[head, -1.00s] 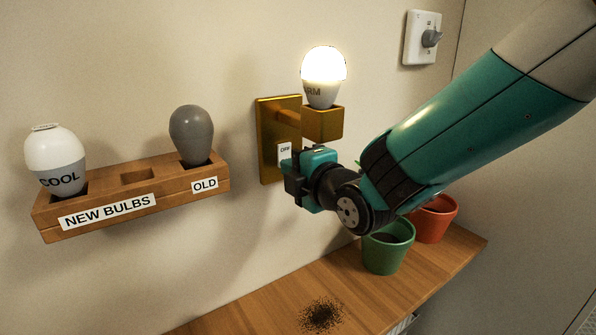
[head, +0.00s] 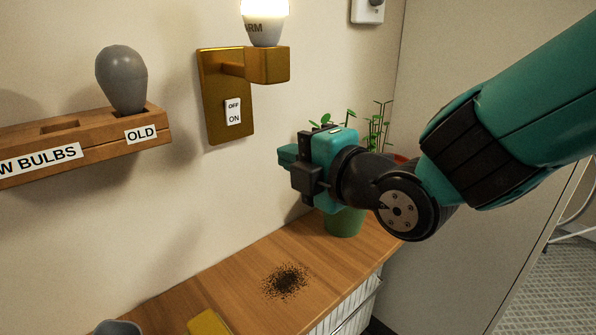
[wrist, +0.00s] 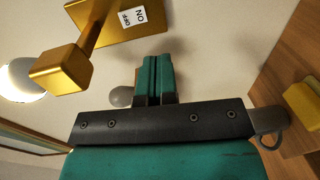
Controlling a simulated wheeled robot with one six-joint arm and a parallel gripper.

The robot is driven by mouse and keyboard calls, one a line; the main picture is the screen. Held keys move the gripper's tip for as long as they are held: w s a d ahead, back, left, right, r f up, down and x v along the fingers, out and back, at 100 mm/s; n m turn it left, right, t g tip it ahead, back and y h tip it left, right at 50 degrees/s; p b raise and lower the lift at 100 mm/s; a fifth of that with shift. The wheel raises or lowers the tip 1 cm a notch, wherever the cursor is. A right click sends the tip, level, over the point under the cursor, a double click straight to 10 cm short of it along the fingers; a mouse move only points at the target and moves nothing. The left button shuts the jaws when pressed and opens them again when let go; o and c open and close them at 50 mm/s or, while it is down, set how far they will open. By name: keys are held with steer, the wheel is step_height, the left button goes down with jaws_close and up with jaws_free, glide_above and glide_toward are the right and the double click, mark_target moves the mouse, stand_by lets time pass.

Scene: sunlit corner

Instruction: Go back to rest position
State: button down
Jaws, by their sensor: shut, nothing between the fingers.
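My gripper (head: 287,155) is shut and empty, in front of the wall to the lower right of the brass lamp. Its closed fingers (wrist: 155,78) also show in the wrist view. The lit bulb (head: 265,22) sits upright in the brass socket (head: 267,66), its top cut off by the frame. A switch (head: 233,111) marked OFF and ON is on the brass wall plate (head: 212,75). The wrist view also shows the switch (wrist: 133,16). A grey bulb (head: 122,78) stands in the OLD slot of the wooden rack (head: 95,150).
A wooden shelf (head: 240,265) below carries dark spilled soil (head: 286,282). A green pot (head: 343,222) with a plant stands behind my gripper. A yellow object (head: 209,323) and a grey item (head: 118,327) lie at the bottom edge. A dial (head: 367,9) is on the wall above.

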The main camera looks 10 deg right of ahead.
steer(key=shift+s+d, duration=0.3)
steer(key=shift+s, duration=0.2)
steer(key=shift+f, duration=0.1)
steer(key=s+d+f+m+g+h, duration=0.2)
steer(key=s+d+f+m+g, duration=0.1)
steer(key=s+m+g, duration=0.4)
steer(key=s+d+f+m+g+h, duration=0.3)
steer(key=s+d+m+g, duration=0.3)
steer(key=s+m, duration=0.4)
steer(key=shift+s+d+f+m+g, duration=0.25)
steer(key=shift+f+m+g, duration=0.2)
steer(key=shift+f, duration=0.3)
